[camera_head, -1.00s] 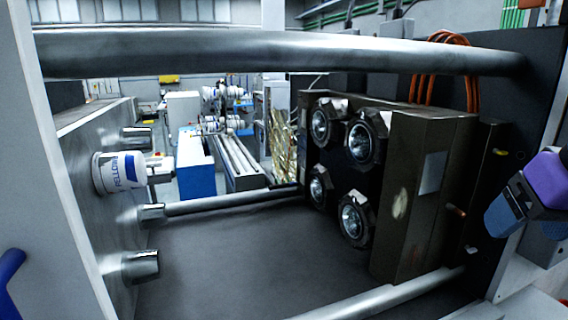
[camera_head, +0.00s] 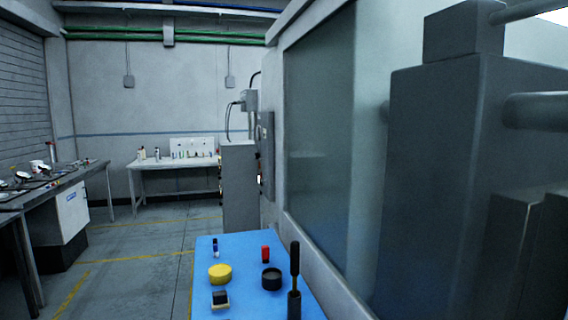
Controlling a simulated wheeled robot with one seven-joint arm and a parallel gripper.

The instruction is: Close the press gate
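A large pale panel with a dark window (camera_head: 320,140) stands along the right half of the view. I cannot tell whether it is the press gate or a fixed guard. Grey press-like machine parts (camera_head: 440,190), with thick horizontal bars (camera_head: 537,111), fill the right edge close to me. No gate handle shows. My gripper is not in view.
A blue-topped table (camera_head: 240,255) stands below the panel, bearing a yellow round piece (camera_head: 220,274), a black cup (camera_head: 271,277) and an upright black tool (camera_head: 295,270). A workbench (camera_head: 70,185) lines the left. Marked floor (camera_head: 135,270) lies open between.

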